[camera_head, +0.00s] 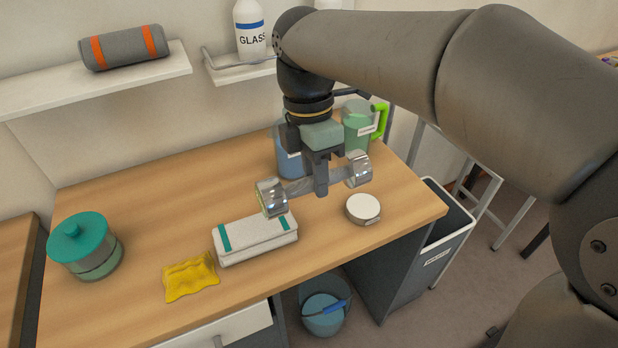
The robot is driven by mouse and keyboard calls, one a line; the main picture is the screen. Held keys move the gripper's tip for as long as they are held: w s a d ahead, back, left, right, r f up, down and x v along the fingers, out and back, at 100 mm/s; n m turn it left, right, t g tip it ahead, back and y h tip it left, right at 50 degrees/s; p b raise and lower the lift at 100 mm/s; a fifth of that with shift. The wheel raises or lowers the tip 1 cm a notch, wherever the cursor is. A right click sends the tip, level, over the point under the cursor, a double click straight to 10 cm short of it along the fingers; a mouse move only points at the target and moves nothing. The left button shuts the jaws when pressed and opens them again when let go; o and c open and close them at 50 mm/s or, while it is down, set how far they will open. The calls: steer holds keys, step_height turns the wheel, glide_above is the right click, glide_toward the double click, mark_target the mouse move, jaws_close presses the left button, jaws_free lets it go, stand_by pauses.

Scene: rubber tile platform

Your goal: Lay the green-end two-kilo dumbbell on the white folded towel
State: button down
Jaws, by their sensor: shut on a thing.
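A chrome dumbbell (270,198) with two shiny drum-shaped heads and a grey bar is in the head view. A thin yellow-green tint shows on its left head; no weight marking is readable. My gripper (321,186) is shut on the middle of its bar and holds it roughly level over the table. The left head overlaps the towel's back edge in the picture; the right head is beyond the towel's right end. The white folded towel (262,232) with teal stripes lies on the wooden table below and left of my gripper, with nothing seen resting on it.
A yellow cloth (190,277) lies left of the towel, and a teal-lidded jar (84,246) farther left. A round white-topped object (363,208) sits to the right. A blue container (288,163) and green jug (357,127) stand behind my gripper. The table's back left is clear.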

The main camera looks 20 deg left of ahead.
steer(key=a+f, duration=0.2)
steer(key=a, duration=0.1)
steer(key=a+f, duration=0.3)
steer(key=a, duration=0.1)
steer(key=s+a+f, duration=0.1)
steer(key=a+f, duration=0.1)
steer(key=a, duration=0.2)
steer(key=shift+a+f+p, duration=0.2)
steer(key=shift+f+p, duration=0.05)
steer(key=shift+p, duration=0.1)
steer(key=shift+a+f, duration=0.5)
steer(key=shift+f, duration=1.7)
steer(key=shift+f, duration=0.15)
steer(key=c, duration=1.2)
jaws_free()
steer(key=shift+f, duration=0.15)
step_height(320, 180, up, 12)
steer(key=w+a, duration=0.1)
steer(key=shift+w+a+p, duration=0.3)
steer(key=shift+w+p, duration=0.05)
